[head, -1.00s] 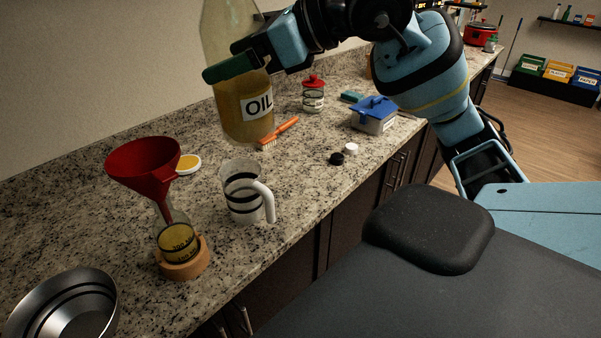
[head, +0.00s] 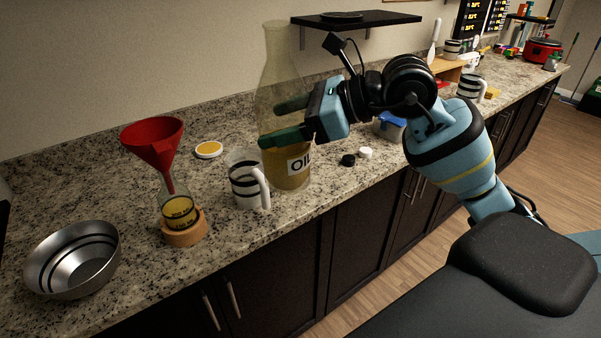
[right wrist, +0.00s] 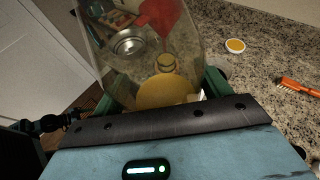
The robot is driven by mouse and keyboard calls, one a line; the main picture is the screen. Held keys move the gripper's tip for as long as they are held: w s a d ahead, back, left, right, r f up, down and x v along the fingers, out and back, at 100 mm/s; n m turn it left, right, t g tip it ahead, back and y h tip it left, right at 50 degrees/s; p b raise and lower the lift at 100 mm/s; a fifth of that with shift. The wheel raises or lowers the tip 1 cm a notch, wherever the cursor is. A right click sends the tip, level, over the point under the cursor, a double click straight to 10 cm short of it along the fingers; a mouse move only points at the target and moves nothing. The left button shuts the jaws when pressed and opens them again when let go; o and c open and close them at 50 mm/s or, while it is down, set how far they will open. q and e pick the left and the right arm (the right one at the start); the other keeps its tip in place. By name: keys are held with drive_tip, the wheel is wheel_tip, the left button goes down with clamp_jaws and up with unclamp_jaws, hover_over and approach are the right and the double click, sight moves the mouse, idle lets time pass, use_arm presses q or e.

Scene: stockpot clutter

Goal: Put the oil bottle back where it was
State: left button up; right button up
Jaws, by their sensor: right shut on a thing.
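The oil bottle (head: 287,172) is tall and clear, with yellow oil in its lower part and a label reading "OIL". It is upright, just right of and behind the striped jug (head: 245,185). My right gripper (head: 280,122) is shut on its middle, green fingers around the glass. Whether its base touches the counter (head: 110,185) I cannot tell. In the right wrist view the bottle (right wrist: 150,60) fills the space between the fingers (right wrist: 160,88). My left gripper is not in view.
A red funnel (head: 154,143) stands in a small flask (head: 178,205) on a cork ring. A metal bowl (head: 72,262) is at front left. A yellow-topped lid (head: 208,149), black cap (head: 348,160), white cap (head: 365,153) and blue-lidded box (head: 388,127) lie around. A wall shelf (head: 385,19) hangs behind.

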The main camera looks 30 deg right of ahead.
sight(270, 159)
drive_tip(key=shift+n+g+y, duration=0.4)
drive_tip(key=shift+g+y, duration=0.1)
drive_tip(key=f, duration=0.2)
drive_tip(key=w+a+f, duration=0.1)
drive_tip(key=f, duration=0.1)
drive_tip(key=a+f, duration=0.1)
drive_tip(key=f, duration=0.2)
drive_tip(key=shift+w, duration=0.25)
drive_tip(key=s+f+n, duration=0.1)
drive_tip(key=s+f, duration=0.2)
drive_tip(key=f, duration=1.1)
drive_tip(key=shift+a+g, duration=0.3)
drive_tip(key=shift+a, duration=0.05)
